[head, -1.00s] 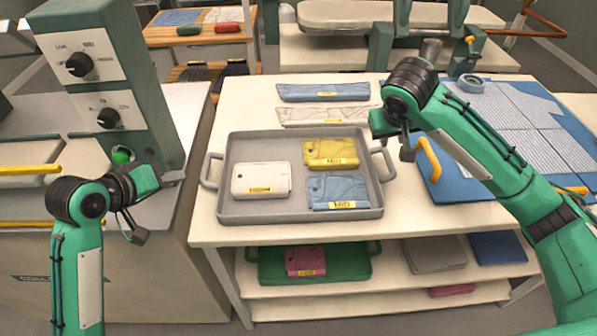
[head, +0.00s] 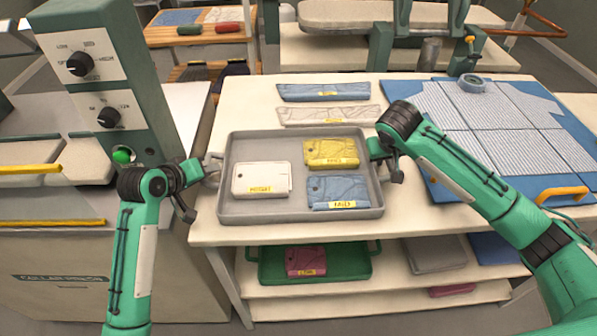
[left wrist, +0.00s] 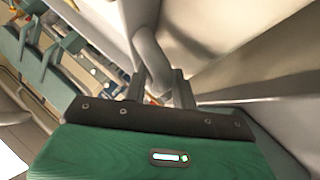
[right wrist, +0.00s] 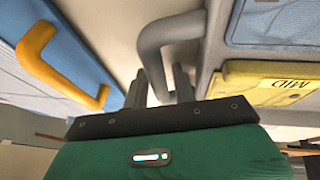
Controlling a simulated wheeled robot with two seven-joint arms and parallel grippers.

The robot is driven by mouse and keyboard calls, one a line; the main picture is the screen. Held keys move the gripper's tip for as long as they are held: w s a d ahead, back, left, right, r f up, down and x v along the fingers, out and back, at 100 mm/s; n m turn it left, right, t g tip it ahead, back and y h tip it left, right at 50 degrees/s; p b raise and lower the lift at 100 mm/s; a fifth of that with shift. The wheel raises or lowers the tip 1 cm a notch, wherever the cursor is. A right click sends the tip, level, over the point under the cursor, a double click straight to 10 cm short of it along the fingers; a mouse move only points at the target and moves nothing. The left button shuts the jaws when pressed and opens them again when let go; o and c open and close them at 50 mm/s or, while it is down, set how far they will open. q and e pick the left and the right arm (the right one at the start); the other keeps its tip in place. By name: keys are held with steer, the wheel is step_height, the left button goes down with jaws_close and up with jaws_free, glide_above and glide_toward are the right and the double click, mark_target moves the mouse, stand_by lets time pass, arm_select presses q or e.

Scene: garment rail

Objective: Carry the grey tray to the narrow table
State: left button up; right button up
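The grey tray (head: 300,214) lies flat on the white table. It holds a white packet (head: 262,179), a yellow packet (head: 331,152) and a blue packet (head: 338,191). My left gripper (head: 207,166) is at the tray's left handle; in the left wrist view the grey handle (left wrist: 150,52) runs in between the two fingers (left wrist: 160,88). My right gripper (head: 380,152) is at the right handle; in the right wrist view that handle (right wrist: 168,32) lies between the fingers (right wrist: 160,85). How firmly either pair closes on its handle is unclear. The narrow table is not identifiable.
A blue board with an orange handle (head: 562,194) lies right of the tray. Flat blue (head: 323,92) and whitish (head: 328,115) packets lie behind it. A machine with dials (head: 95,85) stands left. A green tray (head: 277,275) sits on the shelf below.

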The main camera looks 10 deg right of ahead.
arm_select(q)
jaws_close()
arm_select(e)
jaws_close()
arm_select(q)
steer(key=shift+r, duration=0.2)
arm_select(e)
steer(key=shift+r, duration=0.25)
